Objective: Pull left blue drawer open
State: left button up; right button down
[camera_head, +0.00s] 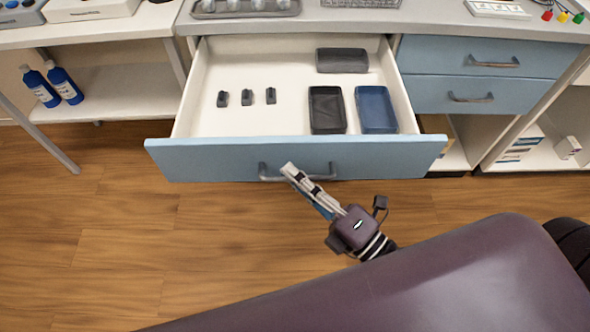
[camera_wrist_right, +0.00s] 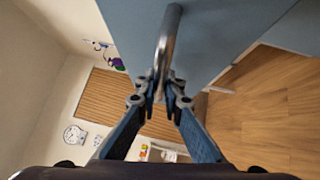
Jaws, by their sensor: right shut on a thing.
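The left blue drawer (camera_head: 215,158) is pulled well out from the counter, with its white interior showing. Inside are a few small dark pieces, two dark grey trays and a blue tray. My right gripper (camera_head: 290,172) is at the middle of the drawer front, shut on its grey metal handle (camera_head: 268,173). In the right wrist view, the fingers (camera_wrist_right: 163,97) close around the handle bar (camera_wrist_right: 169,35) beside the blue drawer front (camera_wrist_right: 215,35). My left gripper is not in view.
Two shut blue drawers (camera_head: 480,58) are to the right. Blue bottles (camera_head: 64,86) stand on a shelf at the left. The counter (camera_head: 430,18) holds trays and small items. Open wooden floor (camera_head: 120,230) lies in front of the drawer.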

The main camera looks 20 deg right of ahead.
jog(key=c, duration=2.4)
grip_release()
jog(key=shift+o, duration=0.4)
jog(key=v, duration=1.2)
